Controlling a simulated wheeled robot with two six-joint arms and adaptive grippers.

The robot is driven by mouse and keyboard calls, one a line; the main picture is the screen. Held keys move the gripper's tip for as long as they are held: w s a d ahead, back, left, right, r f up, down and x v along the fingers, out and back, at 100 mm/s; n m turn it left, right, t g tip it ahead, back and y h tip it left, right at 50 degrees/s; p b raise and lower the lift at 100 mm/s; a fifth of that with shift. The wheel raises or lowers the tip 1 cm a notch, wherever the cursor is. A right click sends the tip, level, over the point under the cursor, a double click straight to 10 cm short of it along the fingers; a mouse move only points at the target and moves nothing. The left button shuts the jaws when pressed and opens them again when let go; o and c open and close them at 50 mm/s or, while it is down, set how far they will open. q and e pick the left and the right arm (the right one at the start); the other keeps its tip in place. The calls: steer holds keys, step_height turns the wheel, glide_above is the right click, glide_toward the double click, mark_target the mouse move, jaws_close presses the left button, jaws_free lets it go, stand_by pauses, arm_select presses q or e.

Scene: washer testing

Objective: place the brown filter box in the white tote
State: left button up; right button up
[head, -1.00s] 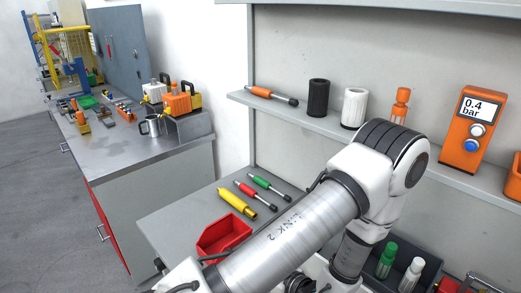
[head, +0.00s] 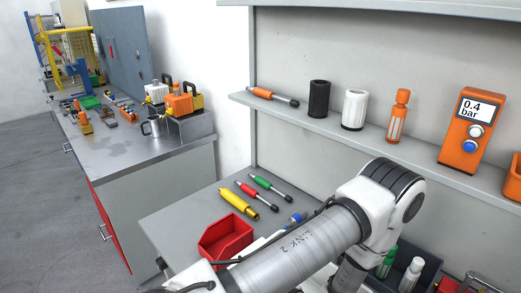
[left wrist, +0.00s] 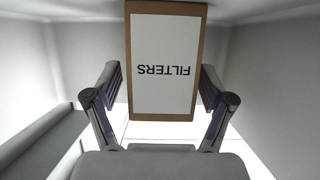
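The brown filter box (left wrist: 203,30), with a white label reading FILTERS upside down, is in the middle of the left wrist view. My left gripper (left wrist: 162,85) has one finger on each side of it and looks shut on it; any thin gap is too small to tell. Pale walls (left wrist: 265,70) surround the box on several sides, seemingly the inside of the white tote. My right gripper is not in view.
The head view shows a red bin (head: 225,240), yellow (head: 238,201), red and green tools on the bench, a dark bin (head: 428,272) with bottles, and a shelf (head: 330,122) above my arm.

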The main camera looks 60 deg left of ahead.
arm_select(q)
steer(key=shift+r, duration=0.35)
steer(key=b+v, duration=0.1)
steer(key=v, duration=0.5)
steer(key=shift+w+d, duration=0.15)
steer(key=shift+d, duration=0.25)
steer(key=shift+d+r, duration=0.1)
steer(key=shift+d, duration=0.2)
